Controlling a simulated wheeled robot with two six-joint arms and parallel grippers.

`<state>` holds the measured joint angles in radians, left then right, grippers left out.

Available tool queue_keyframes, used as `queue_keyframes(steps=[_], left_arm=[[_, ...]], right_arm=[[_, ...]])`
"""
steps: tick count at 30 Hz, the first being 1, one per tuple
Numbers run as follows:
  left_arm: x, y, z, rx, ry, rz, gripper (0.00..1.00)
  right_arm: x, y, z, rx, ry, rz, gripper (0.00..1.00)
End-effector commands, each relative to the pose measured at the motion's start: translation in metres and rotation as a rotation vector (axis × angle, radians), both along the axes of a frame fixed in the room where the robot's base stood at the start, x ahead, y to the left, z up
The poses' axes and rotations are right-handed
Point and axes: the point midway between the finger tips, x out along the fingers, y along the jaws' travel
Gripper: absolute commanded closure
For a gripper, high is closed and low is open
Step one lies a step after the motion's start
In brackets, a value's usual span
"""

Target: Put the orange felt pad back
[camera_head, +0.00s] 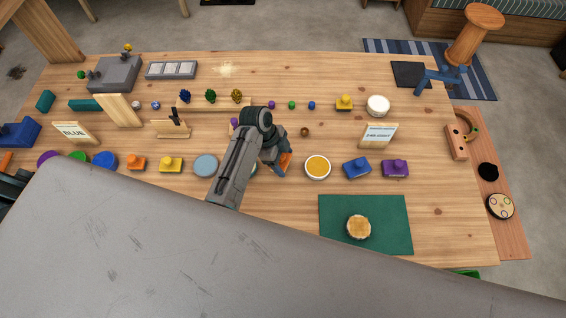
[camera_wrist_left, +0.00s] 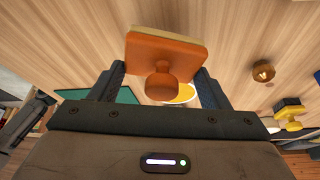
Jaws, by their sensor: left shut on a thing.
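My left gripper (camera_head: 283,163) is above the middle of the table and shut on the orange felt pad (camera_head: 286,161). In the left wrist view the pad (camera_wrist_left: 165,52) is a square orange block with a round knob between the fingers and a pale layer on the side away from the knob. The gripper covers part of it in the head view. Another orange block with a knob (camera_head: 136,162) stands in the row at the left. My right gripper is not recognisable in either view.
A yellow-topped round pad (camera_head: 317,167) is just right of my gripper. Blue (camera_head: 357,168) and purple (camera_head: 395,168) knobbed blocks stand further right. A grey-blue disc (camera_head: 206,165) is left of my forearm. A green mat (camera_head: 335,208) carries a round tan item (camera_head: 358,228). A sign (camera_head: 378,135) stands behind.

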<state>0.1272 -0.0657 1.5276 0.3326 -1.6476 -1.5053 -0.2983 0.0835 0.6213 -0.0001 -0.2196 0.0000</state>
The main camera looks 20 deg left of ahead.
Motion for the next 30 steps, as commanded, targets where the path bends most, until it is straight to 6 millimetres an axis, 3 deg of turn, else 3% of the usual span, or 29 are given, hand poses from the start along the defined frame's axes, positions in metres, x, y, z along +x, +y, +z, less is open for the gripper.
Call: queue_keyframes(steps=[10,20,21,24,30], left_arm=[[0.001,0.000,-0.035,0.000,0.001,0.001,0.48],[0.001,0.000,-0.038,0.000,0.001,0.000,0.48],[0.001,0.000,-0.038,0.000,0.000,0.000,0.24],[0.001,0.000,-0.037,0.000,0.000,0.000,0.08],[0.001,0.000,-0.037,0.000,0.000,0.000,0.08]], right_arm=[[-0.002,0.008,-0.001,0.009,0.002,-0.003,0.64],[-0.002,0.005,-0.002,0.006,0.003,-0.002,0.64],[-0.002,0.005,-0.001,0.005,0.003,-0.002,0.64],[-0.002,0.002,-0.001,0.003,0.004,-0.001,0.64],[-0.003,0.000,-0.001,0.000,0.004,0.000,0.64]])
